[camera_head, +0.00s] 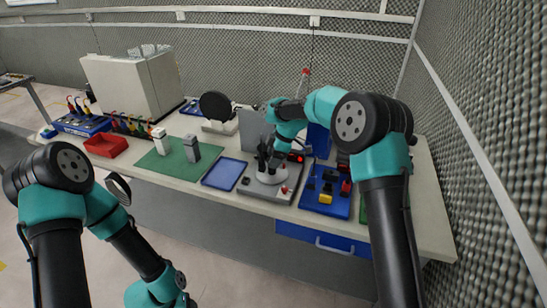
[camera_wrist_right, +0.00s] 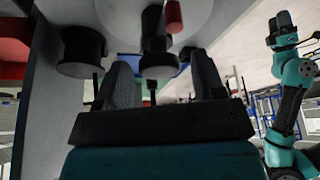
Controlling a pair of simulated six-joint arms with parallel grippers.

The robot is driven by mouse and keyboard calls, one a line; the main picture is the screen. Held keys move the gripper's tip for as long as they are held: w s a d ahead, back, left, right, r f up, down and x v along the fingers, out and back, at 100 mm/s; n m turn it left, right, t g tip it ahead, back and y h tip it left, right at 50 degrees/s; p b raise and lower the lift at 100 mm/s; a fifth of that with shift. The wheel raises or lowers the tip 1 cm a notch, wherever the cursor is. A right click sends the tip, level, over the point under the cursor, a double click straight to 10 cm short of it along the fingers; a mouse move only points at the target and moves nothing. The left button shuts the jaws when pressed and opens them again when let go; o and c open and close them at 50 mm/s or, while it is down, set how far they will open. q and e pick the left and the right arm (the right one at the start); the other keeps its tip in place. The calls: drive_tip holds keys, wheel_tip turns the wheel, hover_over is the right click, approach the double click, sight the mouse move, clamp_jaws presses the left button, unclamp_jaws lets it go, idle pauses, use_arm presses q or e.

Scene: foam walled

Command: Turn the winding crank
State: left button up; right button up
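A grey winding device (camera_head: 258,190) stands near the front edge of the bench, with a pale round disc and dark upright parts on it. In the right wrist view the pale disc (camera_wrist_right: 205,22) carries a dark crank post (camera_wrist_right: 155,48) and a black knob (camera_wrist_right: 83,52). My right gripper (camera_head: 266,158) is over the device. In the wrist view the fingers of the right gripper (camera_wrist_right: 163,82) are apart, with the dark post between and beyond them and gaps on both sides; contact cannot be told.
A blue tray (camera_head: 224,174) lies left of the device and a blue board with blocks (camera_head: 325,205) right of it. A grey panel (camera_head: 252,130) stands behind. A green mat (camera_head: 172,172) holds two small blocks. A foam wall (camera_head: 480,130) closes the right side.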

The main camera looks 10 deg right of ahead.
drive_tip(key=shift+r, duration=0.1)
drive_tip(key=v, duration=1.7)
drive_tip(key=shift+r, duration=0.15)
